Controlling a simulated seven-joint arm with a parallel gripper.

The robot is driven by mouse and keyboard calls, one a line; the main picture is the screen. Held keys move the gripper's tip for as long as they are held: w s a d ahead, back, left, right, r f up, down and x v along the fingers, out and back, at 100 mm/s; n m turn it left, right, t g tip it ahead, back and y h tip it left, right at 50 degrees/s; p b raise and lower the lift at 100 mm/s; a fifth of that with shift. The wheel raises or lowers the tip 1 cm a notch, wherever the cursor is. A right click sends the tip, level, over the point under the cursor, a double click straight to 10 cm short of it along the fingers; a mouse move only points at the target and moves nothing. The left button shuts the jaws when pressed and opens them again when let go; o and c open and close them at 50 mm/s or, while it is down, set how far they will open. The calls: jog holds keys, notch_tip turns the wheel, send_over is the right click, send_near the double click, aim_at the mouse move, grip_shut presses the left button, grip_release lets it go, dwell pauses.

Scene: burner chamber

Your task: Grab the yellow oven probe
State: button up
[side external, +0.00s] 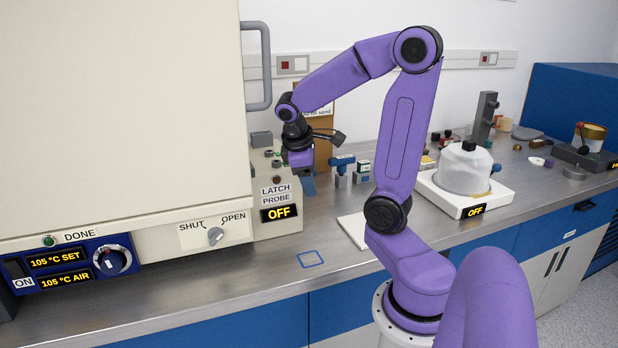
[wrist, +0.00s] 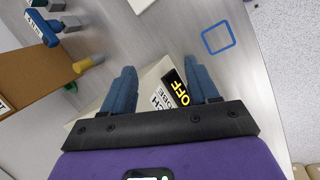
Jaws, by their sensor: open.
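A small yellow piece with a grey end (wrist: 84,65) shows in the wrist view, beside the brown board and left of my fingers. It may be the yellow oven probe, but I cannot tell for sure. In the side view I cannot make it out; my gripper may hide it. My gripper (side external: 308,184) hangs just right of the latch probe box (side external: 277,227), near its upper part. In the wrist view my gripper (wrist: 162,78) has its two blue fingers apart, with nothing held between them. The box's yellow OFF display shows between and beyond the fingers.
The large cream oven (side external: 120,120) with its grey handle (side external: 266,65) stands left. A brown board (side external: 322,135) and small blue-and-grey items (side external: 342,164) are behind my gripper. A glass-domed unit (side external: 464,168) stands right. Counter around the blue square outline (side external: 311,259) is clear.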

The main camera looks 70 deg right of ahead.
jog(key=w+d+f+n+t+h, duration=0.15)
jog(key=w+d+n, duration=0.35)
jog(key=d+n, duration=0.5)
jog(key=w+d+f+n+t+h, duration=0.1)
jog(key=w+d+n+t+h, duration=0.2)
jog(key=w+d+n, duration=0.7)
jog(key=shift+m+y, duration=0.25)
jog(key=shift+m, duration=0.55)
jog(key=shift+s+d+f, duration=0.55)
jog(key=shift+d+f, duration=0.5)
jog(key=shift+f, duration=0.75)
jog(key=shift+s+d+f, duration=0.5)
jog(key=shift+d+f, duration=0.6)
jog(key=shift+f, duration=0.65)
jog(key=shift+s+d+f, duration=0.55)
jog(key=shift+d+f, duration=0.5)
jog(key=shift+f, duration=0.75)
jog(key=c, duration=1)
